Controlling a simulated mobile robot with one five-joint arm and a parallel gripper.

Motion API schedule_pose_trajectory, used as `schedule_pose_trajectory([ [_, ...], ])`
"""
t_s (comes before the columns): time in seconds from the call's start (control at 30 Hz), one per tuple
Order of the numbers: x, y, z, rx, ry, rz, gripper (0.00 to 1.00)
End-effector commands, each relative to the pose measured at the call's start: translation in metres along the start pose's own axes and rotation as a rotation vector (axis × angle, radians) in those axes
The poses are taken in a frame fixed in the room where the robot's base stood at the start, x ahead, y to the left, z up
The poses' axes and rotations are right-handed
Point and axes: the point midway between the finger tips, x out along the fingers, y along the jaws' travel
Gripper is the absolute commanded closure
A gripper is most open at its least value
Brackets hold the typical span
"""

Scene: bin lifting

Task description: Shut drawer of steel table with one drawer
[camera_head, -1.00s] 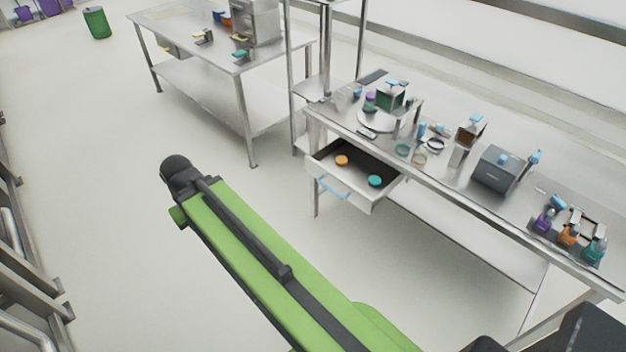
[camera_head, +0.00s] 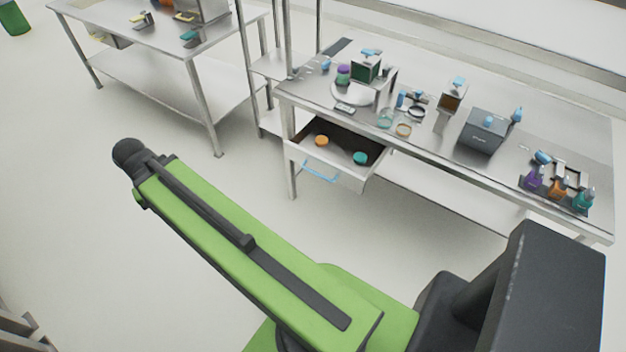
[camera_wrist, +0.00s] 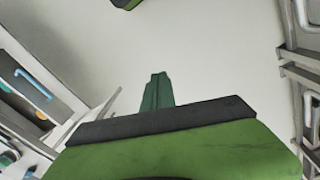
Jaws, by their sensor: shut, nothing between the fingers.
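The steel table (camera_head: 462,162) stands at the right in the head view. Its one drawer (camera_head: 346,180) is pulled out at the table's left end, with an orange round item (camera_head: 321,140) and a teal round item (camera_head: 360,158) inside. A light-blue handle (camera_head: 321,173) is on the drawer front. In the wrist view the handle (camera_wrist: 34,84) and part of the drawer show at the left edge. My gripper (camera_wrist: 157,76) is shut and empty, pointing over bare floor, apart from the drawer. In the head view I cannot make out its fingers.
The tabletop holds a grey box (camera_head: 482,130), several small bottles and rings. A second steel table (camera_head: 120,38) stands at the back left, with a shelf rack (camera_head: 270,66) between the two. The floor in front of the drawer is clear. Metal framing (camera_wrist: 300,75) shows at the wrist view's right.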

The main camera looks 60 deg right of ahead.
Motion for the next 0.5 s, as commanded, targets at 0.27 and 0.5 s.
schedule_pose_trajectory([
  [0.27,0.076,0.209,-0.021,1.4,0.155,0.257,1.0],
  [0.5,0.1,0.342,0.007,2.33,0.452,0.395,1.0],
])
